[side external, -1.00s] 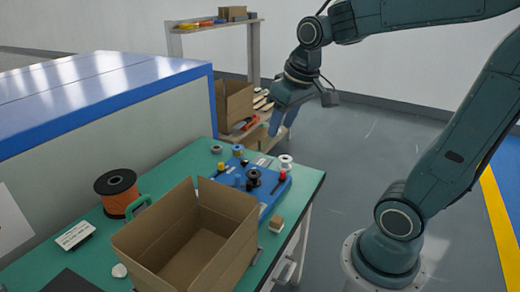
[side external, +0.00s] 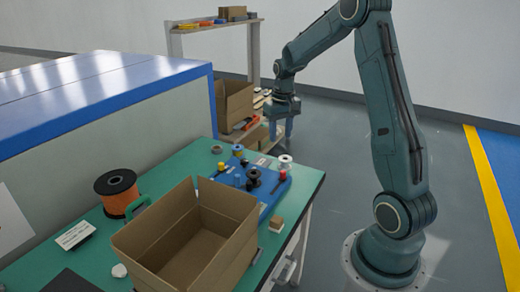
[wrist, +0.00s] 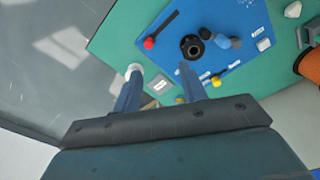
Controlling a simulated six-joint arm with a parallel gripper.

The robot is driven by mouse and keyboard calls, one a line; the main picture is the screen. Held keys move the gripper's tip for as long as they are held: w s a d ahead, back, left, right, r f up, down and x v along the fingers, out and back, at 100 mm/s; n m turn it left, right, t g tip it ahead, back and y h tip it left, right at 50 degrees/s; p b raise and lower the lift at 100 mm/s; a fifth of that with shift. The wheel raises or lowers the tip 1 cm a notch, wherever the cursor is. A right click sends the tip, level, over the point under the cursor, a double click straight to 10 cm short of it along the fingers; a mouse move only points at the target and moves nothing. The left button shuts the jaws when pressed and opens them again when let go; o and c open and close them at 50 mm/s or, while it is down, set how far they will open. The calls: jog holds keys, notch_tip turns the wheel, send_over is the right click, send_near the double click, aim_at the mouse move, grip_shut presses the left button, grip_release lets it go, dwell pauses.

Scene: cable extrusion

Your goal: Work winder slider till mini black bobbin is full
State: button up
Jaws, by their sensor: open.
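The blue winder board (side external: 272,195) lies on the green table, and it also fills the upper middle of the wrist view (wrist: 235,20). A small black bobbin (side external: 254,174) stands on it, seen from above in the wrist view (wrist: 192,47); how much is wound on it is too small to tell. A red knob (side external: 282,175) on a black bar, perhaps the slider, is beside the bobbin and shows in the wrist view (wrist: 149,43). My gripper (side external: 280,130) is open and empty, above and beyond the board's far side. Its two blue fingers point toward the board in the wrist view (wrist: 158,76).
A white spool (side external: 285,161) stands at the table's far right edge. An open cardboard box (side external: 185,235) occupies the front of the table. An orange cable reel (side external: 117,193) stands at left. A shelf (side external: 262,138) with boxes is behind my gripper.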

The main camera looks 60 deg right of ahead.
aim_at(283, 172)
jog(key=shift+m, duration=0.3)
jog(key=d+f, duration=0.3)
jog(key=shift+s+d+f, duration=0.1)
jog(key=shift+d+f, duration=0.15)
jog(key=shift+f, duration=0.1)
jog(key=shift+f, duration=6.85)
jog(key=shift+c, duration=0.2)
jog(key=shift+a, duration=0.1)
grip_shut()
